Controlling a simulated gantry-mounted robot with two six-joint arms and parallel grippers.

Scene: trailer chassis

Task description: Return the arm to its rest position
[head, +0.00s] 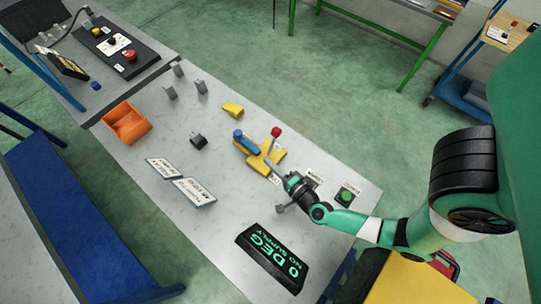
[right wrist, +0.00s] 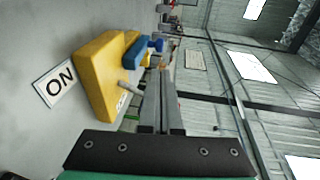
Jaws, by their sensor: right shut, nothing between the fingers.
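My right arm, green and black, reaches in from the right in the head view. Its gripper (head: 287,179) is low over the table, close to the near end of a yellow fixture (head: 268,162) with a blue part (head: 246,143) and a red knob (head: 276,132). In the right wrist view the gripper's two grey fingers (right wrist: 160,95) are together with nothing between them. The yellow fixture (right wrist: 98,78) is just left of them, beside an "ON" label (right wrist: 56,84). I cannot tell whether they touch. My left gripper is not in view.
The grey table (head: 225,235) also holds a display reading "0 DEG NO SUPPLY" (head: 273,256), a green button (head: 347,196), an orange bin (head: 127,122), label cards (head: 195,192) and several small grey blocks. A black control panel (head: 118,48) is at the back left.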

